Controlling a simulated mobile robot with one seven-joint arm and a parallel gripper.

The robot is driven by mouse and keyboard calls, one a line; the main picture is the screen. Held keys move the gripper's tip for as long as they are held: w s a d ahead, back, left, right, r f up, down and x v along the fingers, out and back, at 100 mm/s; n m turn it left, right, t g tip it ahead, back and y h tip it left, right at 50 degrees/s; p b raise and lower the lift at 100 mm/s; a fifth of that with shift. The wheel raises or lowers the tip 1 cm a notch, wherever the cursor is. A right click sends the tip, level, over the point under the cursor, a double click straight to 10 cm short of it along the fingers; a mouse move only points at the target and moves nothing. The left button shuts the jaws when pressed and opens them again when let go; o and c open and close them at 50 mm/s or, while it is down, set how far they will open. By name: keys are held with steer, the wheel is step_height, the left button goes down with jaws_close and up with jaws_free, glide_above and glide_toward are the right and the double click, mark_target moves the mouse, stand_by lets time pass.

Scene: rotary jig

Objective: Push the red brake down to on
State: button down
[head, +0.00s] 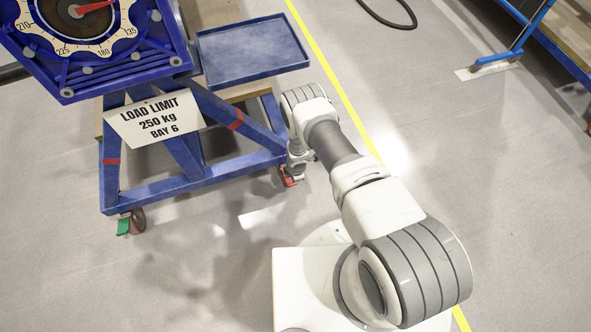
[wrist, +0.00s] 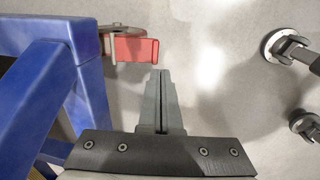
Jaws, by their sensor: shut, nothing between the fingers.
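The red brake (head: 287,178) is a small pedal on the caster at the right front foot of the blue stand. In the wrist view the red brake (wrist: 136,49) is a flat red tab in front of the grey caster wheel. My gripper (wrist: 160,73) is shut and empty, pointing at the floor. Its tips appear just below the tab's right end in the wrist view. I cannot tell whether they touch it, or how far the pedal is tilted. In the head view my wrist hides most of that caster.
The blue stand (head: 190,184) carries a dial, a blue tray (head: 252,50) and a load-limit sign (head: 154,118). Another caster with a green pedal (head: 123,226) is at its left foot. A stand leg (wrist: 88,80) is close left of my gripper.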

steer(key=shift+s+d+r+p, duration=0.1)
steer(key=shift+s+r+p, duration=0.1)
steer(key=shift+r+p, duration=0.7)
steer(key=shift+s+r+p, duration=0.2)
steer(key=shift+r+p, duration=0.65)
steer(key=shift+r, duration=0.05)
steer(key=shift+s+d+r+p, duration=0.1)
steer(key=shift+s+r+p, duration=0.1)
steer(key=shift+r+p, duration=0.7)
